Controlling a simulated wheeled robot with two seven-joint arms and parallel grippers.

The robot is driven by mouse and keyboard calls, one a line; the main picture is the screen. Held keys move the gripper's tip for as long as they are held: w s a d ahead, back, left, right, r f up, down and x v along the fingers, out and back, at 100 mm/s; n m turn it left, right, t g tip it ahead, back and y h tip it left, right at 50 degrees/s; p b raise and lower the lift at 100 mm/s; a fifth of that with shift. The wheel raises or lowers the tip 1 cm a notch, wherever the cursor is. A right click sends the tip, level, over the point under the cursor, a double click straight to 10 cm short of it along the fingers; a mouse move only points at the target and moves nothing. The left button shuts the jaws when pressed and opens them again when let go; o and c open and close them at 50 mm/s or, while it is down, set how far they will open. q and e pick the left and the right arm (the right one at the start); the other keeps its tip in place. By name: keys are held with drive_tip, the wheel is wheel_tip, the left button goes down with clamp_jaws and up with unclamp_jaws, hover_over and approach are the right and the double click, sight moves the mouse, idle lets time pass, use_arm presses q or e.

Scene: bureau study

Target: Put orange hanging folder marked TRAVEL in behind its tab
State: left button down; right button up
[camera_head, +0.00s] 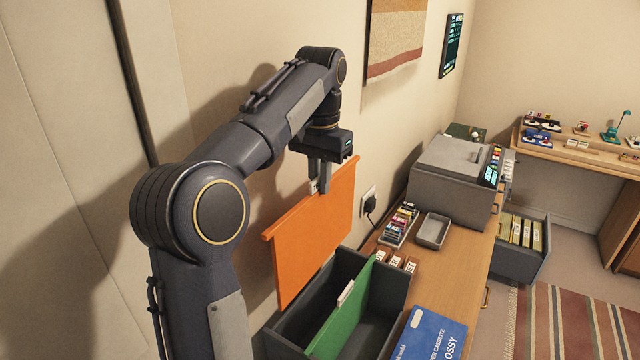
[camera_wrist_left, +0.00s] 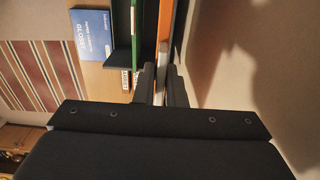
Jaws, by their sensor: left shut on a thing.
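The orange hanging folder (camera_head: 322,225) hangs from my left gripper (camera_head: 319,178), which is shut on its top edge near a small white label. The folder is held upright, above and behind the dark file box (camera_head: 388,284) in the head view. Whether its lower edge is inside the box is hard to tell. A green folder (camera_head: 347,312) with a white tab (camera_head: 346,292) stands in the box. In the left wrist view the orange folder (camera_wrist_left: 166,22) runs edge-on from between the fingers (camera_wrist_left: 161,85), beside the green folder (camera_wrist_left: 150,30). The TRAVEL marking is not readable. My right gripper is not in view.
A blue box (camera_head: 430,335), a grey tray (camera_head: 433,231) and a rack of coloured items (camera_head: 399,223) are nearby. A grey machine (camera_head: 452,170) stands farther back. The wall is close behind the folder.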

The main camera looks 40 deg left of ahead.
use_arm(q)
drive_tip(key=shift+d, duration=0.1)
drive_tip(key=w+d+p, duration=0.1)
drive_tip(key=d+p, duration=0.2)
drive_tip(key=d, duration=1.3)
drive_tip(key=w+d+p, duration=0.2)
drive_tip(key=d+p, duration=0.1)
drive_tip(key=d, duration=1.2)
drive_tip(key=shift+w+d, duration=0.3)
drive_tip(key=shift+d, duration=0.05)
